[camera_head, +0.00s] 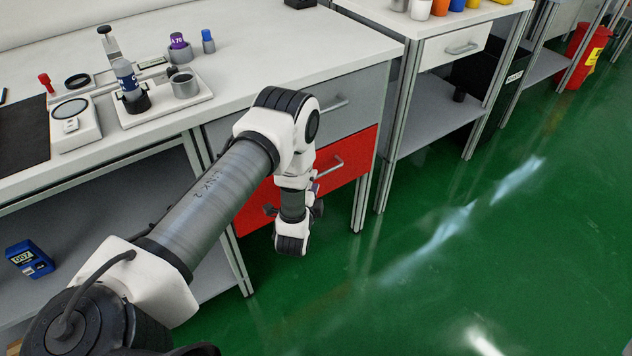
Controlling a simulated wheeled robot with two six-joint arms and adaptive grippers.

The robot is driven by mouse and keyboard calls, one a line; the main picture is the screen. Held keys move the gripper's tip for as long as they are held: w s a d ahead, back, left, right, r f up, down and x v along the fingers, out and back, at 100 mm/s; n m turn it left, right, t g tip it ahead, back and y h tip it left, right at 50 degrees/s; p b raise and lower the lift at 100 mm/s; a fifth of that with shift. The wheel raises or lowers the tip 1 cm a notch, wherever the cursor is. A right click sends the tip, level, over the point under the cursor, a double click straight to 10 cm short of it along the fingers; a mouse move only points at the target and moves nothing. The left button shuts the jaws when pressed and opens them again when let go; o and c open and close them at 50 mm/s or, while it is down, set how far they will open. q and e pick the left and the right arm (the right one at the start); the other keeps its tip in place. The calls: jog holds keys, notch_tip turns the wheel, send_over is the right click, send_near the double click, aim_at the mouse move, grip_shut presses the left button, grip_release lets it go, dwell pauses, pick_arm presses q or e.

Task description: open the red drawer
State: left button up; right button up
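The red drawer (346,149) is the lower drawer under the white workbench, in the middle of the head view. Its front looks flush with the grey drawer above, so it appears shut. Its metal bar handle (327,167) shows just right of my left forearm. My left arm comes in from the lower left, bends at the elbow and hangs down in front of the red drawer, hiding its middle. My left gripper (271,209) is mostly hidden behind my wrist; small dark parts show on both sides, and its finger opening is unclear. My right gripper is not in view.
The grey drawer (362,94) with its own handle sits above the red one. The white benchtop (270,57) carries a scale (74,126), a tray with a bottle and cup, and small capped containers. A second bench stands right. Green floor (440,270) is clear.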

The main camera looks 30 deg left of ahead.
pick_arm(q)
jog(key=x, duration=0.2)
jog(key=shift+w+a+f, duration=0.1)
jog(key=shift+w+a, duration=0.05)
jog(key=shift+w, duration=0.15)
grip_shut()
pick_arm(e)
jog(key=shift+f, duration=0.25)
